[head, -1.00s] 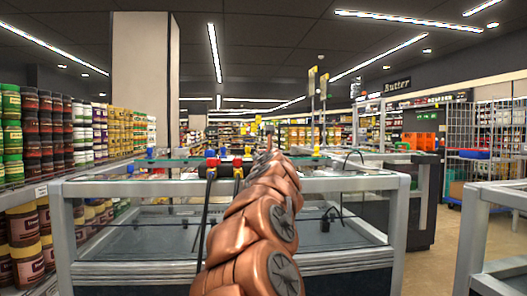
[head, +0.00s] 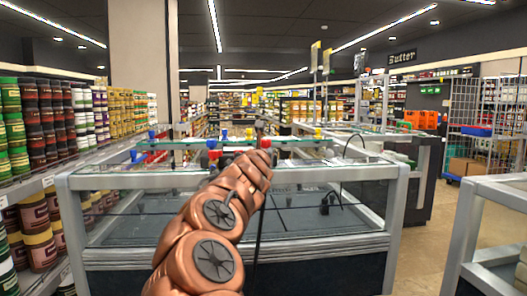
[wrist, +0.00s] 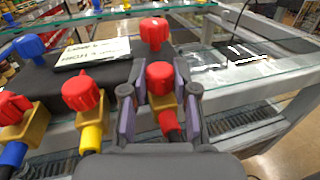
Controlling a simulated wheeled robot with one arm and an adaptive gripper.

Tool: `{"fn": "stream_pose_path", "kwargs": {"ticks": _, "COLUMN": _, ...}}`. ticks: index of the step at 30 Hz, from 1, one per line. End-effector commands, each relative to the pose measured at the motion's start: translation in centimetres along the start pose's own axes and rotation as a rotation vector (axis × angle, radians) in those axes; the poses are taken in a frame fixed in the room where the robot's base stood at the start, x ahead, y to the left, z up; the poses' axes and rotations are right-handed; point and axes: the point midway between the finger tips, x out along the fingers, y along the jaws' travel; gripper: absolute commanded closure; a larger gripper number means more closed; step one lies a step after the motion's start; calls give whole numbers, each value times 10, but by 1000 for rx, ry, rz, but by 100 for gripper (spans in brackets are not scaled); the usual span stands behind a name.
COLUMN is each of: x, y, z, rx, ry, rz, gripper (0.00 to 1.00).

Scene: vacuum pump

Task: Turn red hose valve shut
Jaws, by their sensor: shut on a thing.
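In the wrist view my gripper (wrist: 158,98) has its two grey-purple fingers on either side of a red valve knob (wrist: 160,78), shut on it. A red hose (wrist: 168,122) runs down from this valve between the fingers. To the left, a similar red knob (wrist: 82,92) sits on a brass valve with a yellow hose (wrist: 91,138). Further left, another red knob (wrist: 12,105) tops a valve with a blue hose (wrist: 13,154). In the head view my copper arm reaches to the manifold on the glass counter and hides the gripper.
A red knob (wrist: 154,30) and a blue knob (wrist: 28,45) stand on the dark manifold, with a white label (wrist: 92,53) between them. The glass counter (head: 120,178) lies below. Shelves of jars (head: 40,120) stand close on the left. A second counter (head: 495,190) is at right.

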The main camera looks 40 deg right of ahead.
Motion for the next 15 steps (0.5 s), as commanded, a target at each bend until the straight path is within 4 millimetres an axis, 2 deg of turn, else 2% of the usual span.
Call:
{"fn": "stream_pose_path", "kwargs": {"ticks": 9, "x": 0, "y": 1, "z": 2, "rx": -1, "ry": -3, "rz": 0, "gripper": 100}}
{"fn": "stream_pose_path", "kwargs": {"ticks": 10, "x": 0, "y": 0, "z": 1, "rx": -1, "ry": -3, "rz": 0, "gripper": 68}}
{"fn": "stream_pose_path", "kwargs": {"ticks": 15, "x": 0, "y": 0, "z": 1, "rx": -1, "ry": -2, "rz": -1, "gripper": 51}}
